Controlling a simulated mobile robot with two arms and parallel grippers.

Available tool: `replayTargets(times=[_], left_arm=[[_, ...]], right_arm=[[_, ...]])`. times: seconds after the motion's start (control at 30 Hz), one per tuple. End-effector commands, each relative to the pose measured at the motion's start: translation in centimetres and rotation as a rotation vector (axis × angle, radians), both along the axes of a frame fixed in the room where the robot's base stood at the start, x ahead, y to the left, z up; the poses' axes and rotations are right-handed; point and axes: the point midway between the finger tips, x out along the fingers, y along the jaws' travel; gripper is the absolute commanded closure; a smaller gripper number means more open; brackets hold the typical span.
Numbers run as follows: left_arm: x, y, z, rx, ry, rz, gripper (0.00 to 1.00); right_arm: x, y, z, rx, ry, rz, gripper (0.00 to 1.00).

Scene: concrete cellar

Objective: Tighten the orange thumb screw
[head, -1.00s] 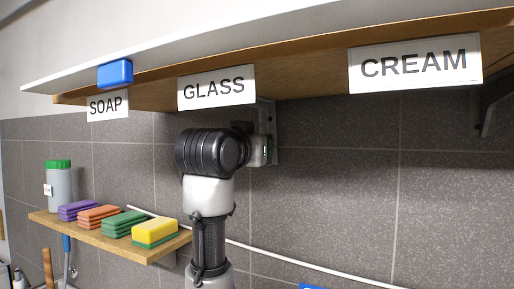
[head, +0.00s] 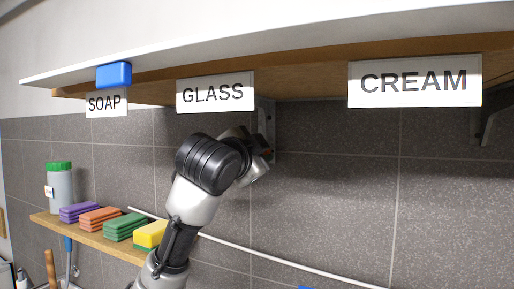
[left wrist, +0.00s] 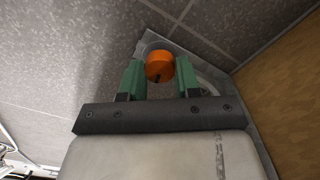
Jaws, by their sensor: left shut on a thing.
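The orange thumb screw (left wrist: 160,64) sits between the green fingertips of my left gripper (left wrist: 158,74) in the left wrist view. The gripper is shut on it. A dark mark shows on the screw's face. Behind it is the grey metal shelf bracket (left wrist: 207,70), against the tiled wall. In the head view my left arm reaches up to the bracket (head: 267,120) under the shelf. There my wrist mostly hides the fingers and the screw. My right gripper is in neither view.
The long shelf (head: 310,85) with SOAP, GLASS and CREAM labels runs just above my arm. A blue block (head: 114,74) sits at its front edge. A lower wooden shelf (head: 100,238) holds several coloured sponges and a green-capped bottle (head: 60,187). Bare tiled wall lies to the right.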

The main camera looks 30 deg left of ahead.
Motion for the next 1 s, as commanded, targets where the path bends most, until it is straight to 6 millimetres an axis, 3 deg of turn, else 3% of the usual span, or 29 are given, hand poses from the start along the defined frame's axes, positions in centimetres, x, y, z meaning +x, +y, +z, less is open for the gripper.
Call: replayTargets(times=[0.4, 0.97, 1.0], left_arm=[[-0.02, -0.07, 0.06, 0.195, 0.01, -0.002, 0.92], [0.0, -0.09, -0.04, 0.222, 0.012, -0.002, 0.92], [0.0, -0.09, -0.04, 0.222, 0.012, -0.002, 0.63]], right_arm=[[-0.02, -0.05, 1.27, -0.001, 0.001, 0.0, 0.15], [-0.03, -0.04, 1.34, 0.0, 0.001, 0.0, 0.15], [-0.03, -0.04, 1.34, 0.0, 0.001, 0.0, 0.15]])
